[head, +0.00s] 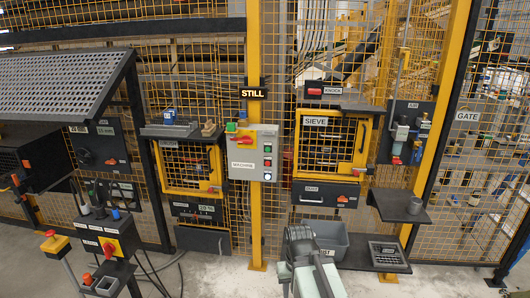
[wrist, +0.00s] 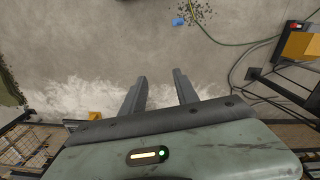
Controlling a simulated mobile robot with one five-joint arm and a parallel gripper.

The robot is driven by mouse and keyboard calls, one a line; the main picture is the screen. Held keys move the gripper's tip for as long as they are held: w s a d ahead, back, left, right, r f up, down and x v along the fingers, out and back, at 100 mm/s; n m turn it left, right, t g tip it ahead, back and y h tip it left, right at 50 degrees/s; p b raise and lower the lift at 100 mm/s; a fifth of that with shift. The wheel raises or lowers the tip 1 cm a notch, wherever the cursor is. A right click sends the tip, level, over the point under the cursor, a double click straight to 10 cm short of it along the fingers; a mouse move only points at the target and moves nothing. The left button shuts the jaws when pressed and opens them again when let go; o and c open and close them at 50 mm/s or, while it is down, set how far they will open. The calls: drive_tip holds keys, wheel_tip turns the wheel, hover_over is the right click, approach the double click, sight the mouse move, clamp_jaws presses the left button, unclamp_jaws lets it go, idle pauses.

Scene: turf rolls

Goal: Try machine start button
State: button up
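The grey machine control box (head: 253,152), labelled MACHINE, hangs on the yellow post in the head view. I cannot tell which one is the start button. A red-and-yellow knob or switch (head: 231,127) sits at its upper left. A black sign (head: 253,93) above reads STILL. My gripper (wrist: 160,75) shows two separate fingers in the wrist view, open with nothing between them but floor. In the head view my arm is low, below and right of the box, not touching it.
The sieve cage (head: 331,147) is right of the box, with a grey bin (head: 326,238) below. A yellow-framed cage (head: 190,165) is on the left. A pedestal with a red switch (head: 108,251) stands front left. In the wrist view, a blue object (wrist: 178,22) and hose lie on the floor.

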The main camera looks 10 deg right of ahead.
drive_tip(key=shift+c, duration=0.3)
clamp_jaws()
idle(1.6)
